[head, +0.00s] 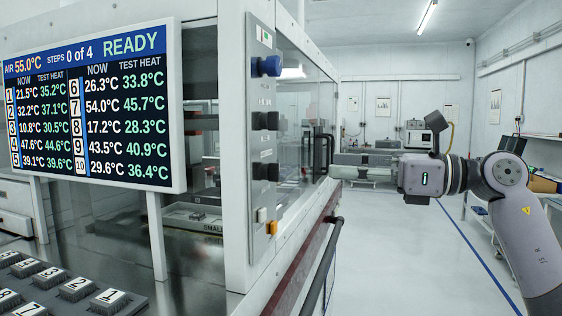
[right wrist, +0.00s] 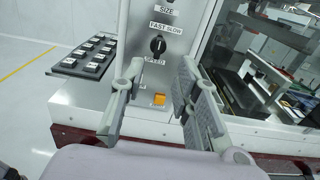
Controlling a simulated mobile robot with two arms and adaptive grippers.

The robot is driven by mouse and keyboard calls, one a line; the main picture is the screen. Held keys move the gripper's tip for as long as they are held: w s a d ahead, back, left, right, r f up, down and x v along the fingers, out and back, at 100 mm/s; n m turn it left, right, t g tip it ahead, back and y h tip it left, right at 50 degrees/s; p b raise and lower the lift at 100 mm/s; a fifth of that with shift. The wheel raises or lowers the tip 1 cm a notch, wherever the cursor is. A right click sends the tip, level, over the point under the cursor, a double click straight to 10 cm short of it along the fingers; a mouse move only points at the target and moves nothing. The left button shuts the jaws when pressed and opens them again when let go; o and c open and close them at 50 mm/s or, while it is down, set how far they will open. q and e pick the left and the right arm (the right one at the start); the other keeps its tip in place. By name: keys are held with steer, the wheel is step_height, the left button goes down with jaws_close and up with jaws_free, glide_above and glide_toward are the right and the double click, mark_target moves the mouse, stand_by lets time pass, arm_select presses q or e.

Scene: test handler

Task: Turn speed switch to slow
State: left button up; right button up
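The speed switch (right wrist: 157,45) is a black knob on the light panel, with "FAST SLOW" printed above it and "SPEED" below. A light mark shows near its top, but I cannot tell which word it points at. In the head view the switch (head: 266,171) is the lowest of the knobs, seen from the side. My right gripper (right wrist: 161,68) is open and empty, its fingers apart and framing the panel below and around the knob, not touching it. In the head view the right gripper (head: 342,172) is right of the panel. My left gripper is not in view.
An orange button (right wrist: 158,99) sits below the switch. A blue knob (head: 267,66) and another black knob (head: 266,120) are higher on the panel. A display (head: 95,108) and a keypad (head: 75,289) stand left. A dark door handle (head: 322,152) is near the gripper.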

mark_target(279, 166)
steer(key=p+x, duration=0.2)
steer(key=x, duration=0.9)
steer(key=shift+w+a+f, duration=0.1)
steer(key=shift+a, duration=0.05)
steer(key=shift+c, duration=0.3)
jaws_close()
